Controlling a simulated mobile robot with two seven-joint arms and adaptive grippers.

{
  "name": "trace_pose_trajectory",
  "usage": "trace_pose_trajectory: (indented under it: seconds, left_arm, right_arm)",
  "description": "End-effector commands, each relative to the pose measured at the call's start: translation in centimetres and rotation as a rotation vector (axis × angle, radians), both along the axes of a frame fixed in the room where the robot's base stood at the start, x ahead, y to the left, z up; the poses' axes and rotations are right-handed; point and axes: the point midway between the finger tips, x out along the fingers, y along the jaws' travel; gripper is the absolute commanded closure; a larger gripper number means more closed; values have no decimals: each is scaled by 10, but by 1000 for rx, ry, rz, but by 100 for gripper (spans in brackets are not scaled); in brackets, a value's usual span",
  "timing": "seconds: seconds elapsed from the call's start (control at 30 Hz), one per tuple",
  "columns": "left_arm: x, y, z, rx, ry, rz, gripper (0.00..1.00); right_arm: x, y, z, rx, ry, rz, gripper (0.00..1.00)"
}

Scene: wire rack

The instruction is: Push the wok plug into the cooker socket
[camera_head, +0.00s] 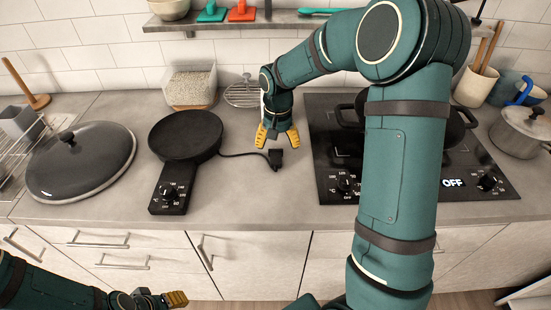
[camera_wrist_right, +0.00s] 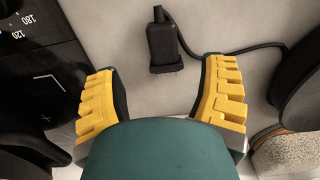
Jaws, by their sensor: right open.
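The black wok plug (camera_head: 275,158) lies on the counter between the electric wok (camera_head: 186,134) and the black cooker (camera_head: 330,192), apart from the cooker. Its cord runs left to the wok. In the right wrist view the plug (camera_wrist_right: 164,43) sits ahead of and between the yellow fingertips, with its pronged end toward my gripper. My right gripper (camera_head: 277,138) is open and empty, behind the plug in the head view; it also shows in the wrist view (camera_wrist_right: 163,75). My left gripper (camera_head: 170,299) is low at the bottom edge, partly seen. I cannot make out the cooker socket.
A large lid (camera_head: 80,165) lies at left beside a dish rack (camera_head: 20,150). A grain container (camera_head: 190,86) and a round wire rack (camera_head: 243,94) stand behind. A pan (camera_head: 460,125) is on the cooker, partly hidden by my right arm. The counter front around the plug is clear.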

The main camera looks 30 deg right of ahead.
Motion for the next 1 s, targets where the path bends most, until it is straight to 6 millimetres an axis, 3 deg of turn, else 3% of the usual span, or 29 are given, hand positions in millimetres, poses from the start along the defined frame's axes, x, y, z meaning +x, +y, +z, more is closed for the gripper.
trace_pose_trajectory:
  seconds: [0.27, 0.53, 0.8, 0.87, 1.0]
  left_arm:
    - [0, 0, -4, 0, 0, -1, 53]
    - [2, 0, -14, 1, -5, 1, 53]
    - [2, 0, -14, 1, -6, 1, 53]
    - [2, 0, -14, 1, -6, 1, 53]
    - [2, 0, -14, 1, -6, 1, 53]
  right_arm:
    - [1, 1, -17, 0, 1, 0, 29]
    - [3, 5, -55, 1, 2, 0, 29]
    - [3, 4, -58, 0, -1, 0, 29]
    - [3, 4, -58, 0, -1, 0, 45]
    - [3, 4, -57, 0, -1, 0, 94]
